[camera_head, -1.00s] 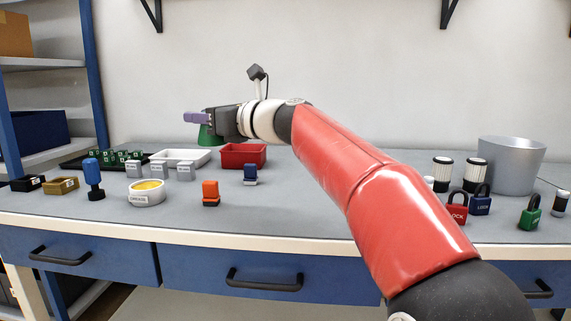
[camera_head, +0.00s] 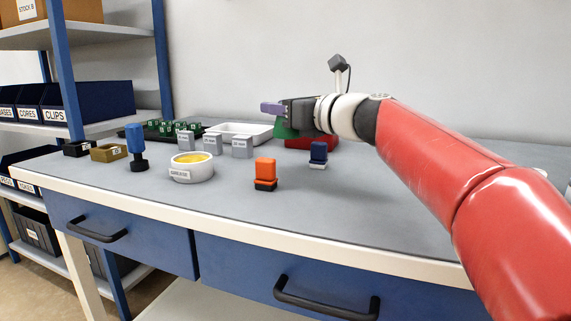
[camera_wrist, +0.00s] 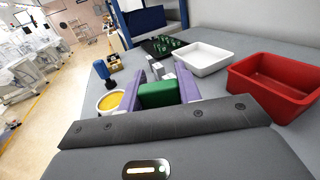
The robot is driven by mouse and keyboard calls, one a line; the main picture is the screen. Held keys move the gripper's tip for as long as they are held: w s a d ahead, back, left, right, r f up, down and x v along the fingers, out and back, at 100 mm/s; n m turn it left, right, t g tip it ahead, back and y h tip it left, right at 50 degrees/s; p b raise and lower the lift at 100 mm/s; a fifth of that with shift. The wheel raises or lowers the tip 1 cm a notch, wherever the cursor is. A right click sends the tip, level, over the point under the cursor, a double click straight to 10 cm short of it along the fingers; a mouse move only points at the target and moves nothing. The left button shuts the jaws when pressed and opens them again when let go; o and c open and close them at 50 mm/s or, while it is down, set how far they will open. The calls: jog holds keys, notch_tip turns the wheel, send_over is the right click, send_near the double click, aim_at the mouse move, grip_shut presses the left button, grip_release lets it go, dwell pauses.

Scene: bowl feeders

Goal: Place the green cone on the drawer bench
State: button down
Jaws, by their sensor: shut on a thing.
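My gripper (camera_head: 272,108) is shut on the green cone (camera_head: 285,131) and holds it above the back part of the bench. In the wrist view the green cone (camera_wrist: 158,94) sits between the two purple fingers (camera_wrist: 160,87). In the head view the gripper hides part of the cone. The drawer bench (camera_head: 215,213) has a grey top, a white front edge and blue drawers (camera_head: 125,232) with black handles.
On the bench stand a white tray (camera_head: 262,129), a red bin (camera_head: 325,143), a yellow-filled bowl (camera_head: 190,172), several grey blocks (camera_head: 212,143), a blue-handled stamp (camera_head: 137,145), an orange stamp (camera_head: 265,173) and a dark blue one (camera_head: 318,153). The front middle is clear.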

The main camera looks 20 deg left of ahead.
notch_tip(320, 180, down, 8)
jog(key=b, duration=0.3)
jog(key=shift+f, duration=0.1)
jog(key=c, duration=0.9)
grip_release()
jog(key=v, duration=1.2)
